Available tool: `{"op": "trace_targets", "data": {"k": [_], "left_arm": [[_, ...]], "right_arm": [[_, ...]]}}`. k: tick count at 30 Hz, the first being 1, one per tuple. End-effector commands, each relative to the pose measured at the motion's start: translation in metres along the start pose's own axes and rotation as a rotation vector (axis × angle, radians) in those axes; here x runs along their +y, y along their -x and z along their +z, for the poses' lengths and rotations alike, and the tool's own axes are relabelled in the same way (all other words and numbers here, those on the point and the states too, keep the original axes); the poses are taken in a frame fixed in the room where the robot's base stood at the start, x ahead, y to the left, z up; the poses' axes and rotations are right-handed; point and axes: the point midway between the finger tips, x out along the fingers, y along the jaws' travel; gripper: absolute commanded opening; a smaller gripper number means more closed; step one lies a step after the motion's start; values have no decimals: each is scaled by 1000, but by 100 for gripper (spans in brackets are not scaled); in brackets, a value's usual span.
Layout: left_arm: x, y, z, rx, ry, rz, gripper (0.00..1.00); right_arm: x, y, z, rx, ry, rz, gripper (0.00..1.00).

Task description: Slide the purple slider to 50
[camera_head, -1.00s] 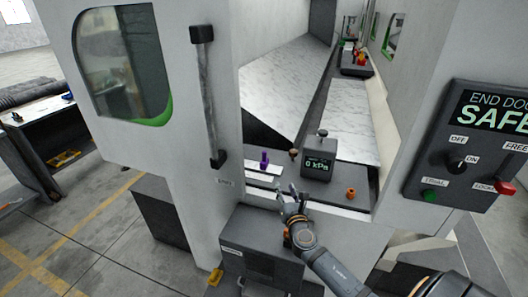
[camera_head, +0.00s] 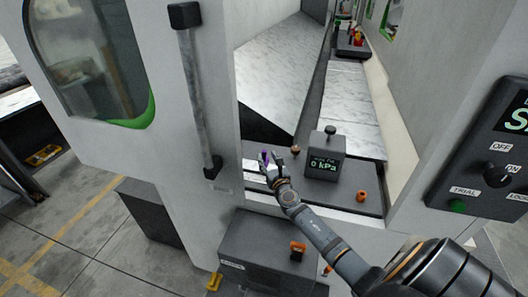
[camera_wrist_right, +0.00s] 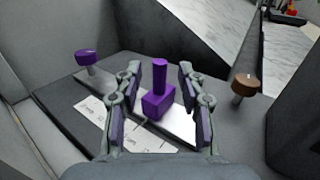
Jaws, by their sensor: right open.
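The purple slider (camera_wrist_right: 158,100) is a block with an upright round post, standing on a white scale plate (camera_wrist_right: 180,128) on the dark panel. In the right wrist view it stands between the two spread fingers of my right gripper (camera_wrist_right: 160,72), with a gap on each side. In the head view my right gripper (camera_head: 272,158) is at the purple slider (camera_head: 263,157) and partly hides it. The scale's numbers are too small to read. My left gripper is not in view.
A purple-capped knob (camera_wrist_right: 86,59) is left of the slider, and a brown knob (camera_wrist_right: 244,85) is right of it. A gauge box reading 0 kPa (camera_head: 325,160) and an orange knob (camera_head: 361,196) are farther right. A vertical handle (camera_head: 198,90) is on the door at left.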

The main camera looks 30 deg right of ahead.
Motion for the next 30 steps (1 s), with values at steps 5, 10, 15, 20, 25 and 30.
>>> {"op": "trace_targets", "data": {"k": [5,10,15,20,25,30], "left_arm": [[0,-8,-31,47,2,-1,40],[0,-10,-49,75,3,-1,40],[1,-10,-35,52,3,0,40],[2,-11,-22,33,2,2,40],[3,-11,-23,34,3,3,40],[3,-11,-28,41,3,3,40]], "right_arm": [[0,-33,-2,-1,-1,-1,40],[0,-47,-1,0,-1,0,40],[0,-48,-1,1,-1,0,40],[0,-48,-1,0,-1,0,32],[0,-48,-1,0,-1,0,9],[0,-48,0,0,-1,0,0]]}}
